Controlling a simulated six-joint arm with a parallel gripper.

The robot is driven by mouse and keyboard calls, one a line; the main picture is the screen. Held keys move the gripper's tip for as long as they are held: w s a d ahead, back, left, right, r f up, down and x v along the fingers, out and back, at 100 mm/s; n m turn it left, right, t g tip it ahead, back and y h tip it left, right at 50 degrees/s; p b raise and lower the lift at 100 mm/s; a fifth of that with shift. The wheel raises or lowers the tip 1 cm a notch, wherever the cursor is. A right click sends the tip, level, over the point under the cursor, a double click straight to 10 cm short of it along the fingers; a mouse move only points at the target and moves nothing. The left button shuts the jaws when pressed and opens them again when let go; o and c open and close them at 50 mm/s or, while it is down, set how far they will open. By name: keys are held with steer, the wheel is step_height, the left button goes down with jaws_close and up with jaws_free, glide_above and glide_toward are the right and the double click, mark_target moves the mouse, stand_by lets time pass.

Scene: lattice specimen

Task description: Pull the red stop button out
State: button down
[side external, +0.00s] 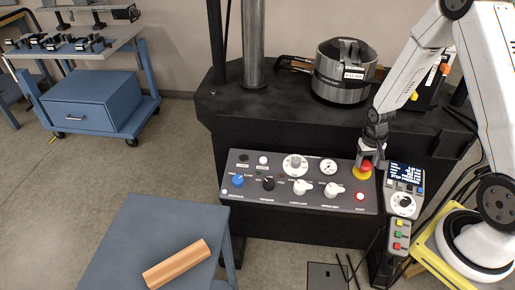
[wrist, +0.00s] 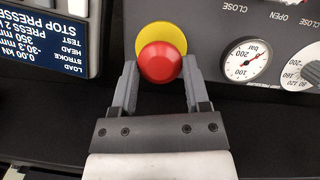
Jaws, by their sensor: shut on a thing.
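The red stop button (side external: 366,167) is at the upper right of the grey control panel (side external: 330,200). In the wrist view the round red button (wrist: 160,62) stands in front of a yellow disc (wrist: 160,36). My gripper (side external: 368,158) is at the button, seen from above and behind it in the side view. In the wrist view my gripper's fingers (wrist: 160,70) lie on the left and right sides of the button, shut on it.
A pendant with a display (side external: 405,173) stands close to the right of the button. A wooden cylinder (side external: 177,264) lies on a grey-blue table at the front left.

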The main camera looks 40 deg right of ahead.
mark_target(365, 163)
steer(key=shift+r, duration=0.1)
steer(key=shift+c, duration=0.3)
jaws_free()
steer(key=shift+r, duration=0.1)
steer(key=shift+w+a+r, duration=0.1)
steer(key=shift+r, duration=1.8)
steer(key=shift+a+r, duration=0.1)
steer(key=shift+r, duration=1.8)
